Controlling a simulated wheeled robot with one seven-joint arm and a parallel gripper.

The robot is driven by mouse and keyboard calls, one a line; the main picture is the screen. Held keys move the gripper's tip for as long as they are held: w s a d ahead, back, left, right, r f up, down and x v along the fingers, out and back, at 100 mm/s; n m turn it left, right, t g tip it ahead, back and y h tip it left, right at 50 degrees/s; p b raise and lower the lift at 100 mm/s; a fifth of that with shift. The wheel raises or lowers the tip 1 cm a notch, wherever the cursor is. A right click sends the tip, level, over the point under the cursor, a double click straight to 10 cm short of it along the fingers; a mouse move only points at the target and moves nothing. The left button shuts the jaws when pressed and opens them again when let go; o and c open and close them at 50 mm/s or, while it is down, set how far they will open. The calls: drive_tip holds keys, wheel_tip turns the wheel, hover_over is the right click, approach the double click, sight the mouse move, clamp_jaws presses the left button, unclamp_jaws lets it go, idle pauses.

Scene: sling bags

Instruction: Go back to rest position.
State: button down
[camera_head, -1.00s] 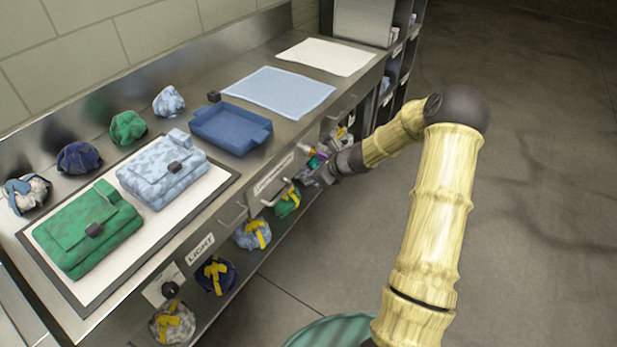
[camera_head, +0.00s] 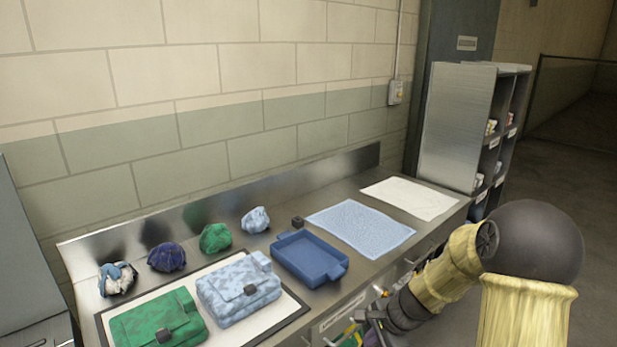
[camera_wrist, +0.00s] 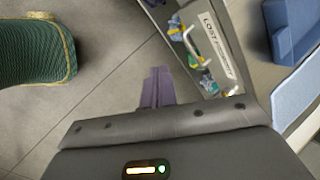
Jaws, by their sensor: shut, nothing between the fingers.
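My gripper (camera_head: 372,328) is low in front of the counter, at the bottom edge of the head view. In the wrist view its two fingers (camera_wrist: 157,88) are closed together with nothing between them. They point toward the front of a drawer (camera_wrist: 215,45) labelled "LOST", which holds small colourful items. My arm is bent at the right of the head view. A green sling bag (camera_head: 158,320) and a light blue sling bag (camera_head: 240,290) lie side by side on a white, dark-edged board (camera_head: 272,322).
An empty blue tray (camera_head: 290,268), a light blue mat (camera_head: 360,228) and a white mat (camera_head: 410,199) lie on the counter. Several crumpled bundles line its back, including a green one (camera_head: 215,238). A shelf unit (camera_head: 458,130) stands beyond. Open floor lies to the right.

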drive_tip(key=s+r+n+h+p, duration=0.3)
drive_tip(key=s+r+n+p, duration=0.1)
drive_tip(key=s+r+n, duration=0.8)
drive_tip(key=s+n, duration=0.2)
drive_tip(key=s, duration=0.2)
drive_tip(key=shift+d+g+h, duration=0.15)
drive_tip(key=shift+g+h, duration=0.25)
drive_tip(key=shift+f, duration=0.1)
